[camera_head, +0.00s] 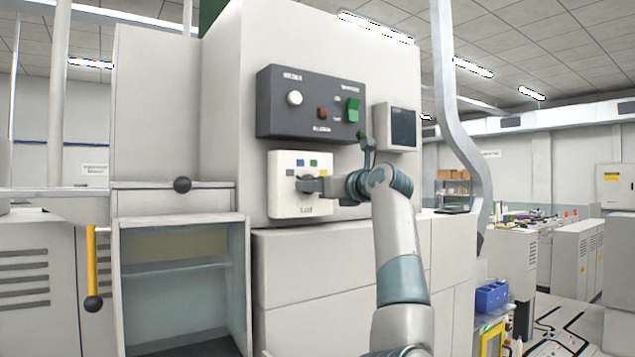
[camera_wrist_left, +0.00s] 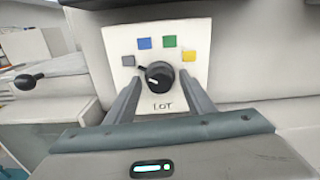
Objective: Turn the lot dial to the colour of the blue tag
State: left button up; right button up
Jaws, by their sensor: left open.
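The lot dial (camera_wrist_left: 160,77) is a round black knob on a white plate (camera_wrist_left: 203,35) marked LOT. A blue square (camera_wrist_left: 144,43), a green square (camera_wrist_left: 169,41) and a yellow square (camera_wrist_left: 189,56) complete the arc above the dial. My left gripper (camera_wrist_left: 157,82) is open, with one finger on each side of the dial; I cannot tell whether they touch it. In the head view, my left gripper (camera_head: 310,185) covers the dial. I cannot make out a separate blue tag. My right gripper is not in view.
A dark control panel (camera_head: 270,122) with a white knob, a red button and a green switch sits just above the plate. A small screen (camera_head: 403,128) is at its right. A black ball handle (camera_head: 182,184) sticks out at the left. A blue bin (camera_head: 491,296) stands lower right.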

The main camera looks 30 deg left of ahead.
pick_arm(q)
jog(key=c, duration=1.1)
jog(key=shift+m, duration=0.3)
jog(key=shift+o, duration=0.2)
jog(key=m+b, duration=0.2)
jog(key=m, duration=0.2)
jog(key=shift+m+b, duration=0.8)
jog(key=shift+m, duration=0.8)
jog(key=shift+r, duration=0.1)
jog(key=o, duration=1.1)
jog(key=shift+c, duration=0.2)
